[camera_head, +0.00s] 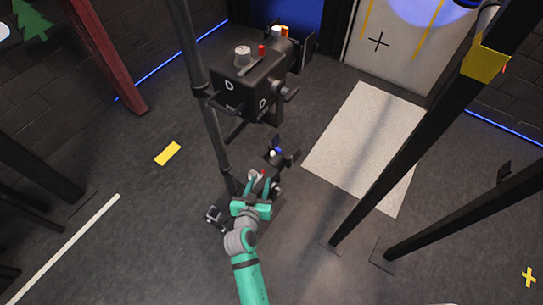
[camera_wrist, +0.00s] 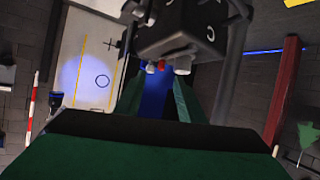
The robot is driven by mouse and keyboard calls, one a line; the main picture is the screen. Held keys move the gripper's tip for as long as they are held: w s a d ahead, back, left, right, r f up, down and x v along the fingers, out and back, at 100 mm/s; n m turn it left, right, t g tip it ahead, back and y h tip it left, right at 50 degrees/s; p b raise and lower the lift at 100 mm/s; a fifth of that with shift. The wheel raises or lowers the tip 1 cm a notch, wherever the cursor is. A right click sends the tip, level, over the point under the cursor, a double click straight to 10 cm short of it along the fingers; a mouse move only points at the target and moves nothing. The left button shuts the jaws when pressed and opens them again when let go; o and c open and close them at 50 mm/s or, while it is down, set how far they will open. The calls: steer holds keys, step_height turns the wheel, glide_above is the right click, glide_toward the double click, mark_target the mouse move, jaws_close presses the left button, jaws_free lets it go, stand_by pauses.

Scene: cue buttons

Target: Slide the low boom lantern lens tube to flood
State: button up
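The low boom lantern (camera_head: 270,180) is a small black lamp low on the dark stand, partly hidden by my gripper. Its front end (camera_head: 279,154), with a blue and a white knob, points up and right in the head view; the lens tube's setting is too small to read. My gripper (camera_head: 258,181) is teal and hovers at the rear of this lantern, fingers apart. In the wrist view a black lantern body (camera_wrist: 180,35) with white and red knobs lies beyond the green fingers (camera_wrist: 158,90). Blue background shows between them. I cannot tell whether they touch the lantern.
A larger lantern (camera_head: 250,88) marked D hangs higher on the same stand (camera_head: 205,90), above my gripper. A thick black post (camera_head: 415,135) slants on the right. A red post (camera_head: 105,55) stands at left. Floor is clear around the yellow tape (camera_head: 167,153) and pale mat (camera_head: 365,145).

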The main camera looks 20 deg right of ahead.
mark_target(272, 155)
steer(key=shift+m+h, duration=0.4)
steer(key=shift+h, duration=0.2)
steer(key=w+d, duration=0.1)
steer(key=w+r, duration=0.1)
steer(key=w+d, duration=0.1)
steer(key=shift+d+r, duration=0.3)
steer(key=shift+w+d, duration=0.15)
steer(key=shift+w, duration=0.1)
steer(key=x, duration=1)
steer(key=shift+d+f, duration=0.1)
steer(key=shift+f, duration=0.15)
jaws_close()
